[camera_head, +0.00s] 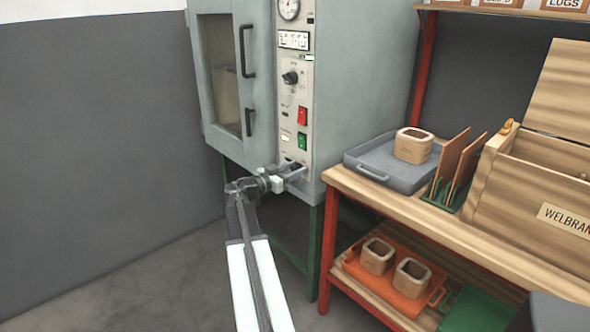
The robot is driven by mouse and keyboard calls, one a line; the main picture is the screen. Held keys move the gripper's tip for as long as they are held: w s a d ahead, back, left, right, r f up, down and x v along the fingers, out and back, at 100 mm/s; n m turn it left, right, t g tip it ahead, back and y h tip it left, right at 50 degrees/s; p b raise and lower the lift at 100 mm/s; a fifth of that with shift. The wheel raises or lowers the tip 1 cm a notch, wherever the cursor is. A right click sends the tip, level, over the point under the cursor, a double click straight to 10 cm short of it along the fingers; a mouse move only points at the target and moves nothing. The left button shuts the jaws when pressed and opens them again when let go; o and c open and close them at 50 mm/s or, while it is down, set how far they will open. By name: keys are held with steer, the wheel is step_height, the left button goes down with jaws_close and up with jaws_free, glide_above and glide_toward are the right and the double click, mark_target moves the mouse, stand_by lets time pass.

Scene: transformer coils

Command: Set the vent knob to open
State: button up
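A grey oven cabinet (360,70) stands on a green frame at the upper middle. Its control panel (292,120) carries a black knob (290,77) with a scale around it, whose lettering is too small to read. My gripper (301,173) is at the bottom of this panel, close in front of it. It hides part of the lower panel, where a bit of dark marking (290,157) shows just above it. I cannot tell whether a vent knob sits behind the fingers, whether they touch anything, or how far they are apart.
A red switch (302,116) and a green switch (302,141) sit above my gripper. The oven door (220,75) is shut. A wooden bench (440,230) at right holds a grey tray (365,170) and a wooden box (540,205). Floor at left is clear.

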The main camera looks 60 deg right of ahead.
steer(key=v, duration=0.7)
steer(key=shift+a, duration=0.4)
steer(key=shift+w, duration=0.1)
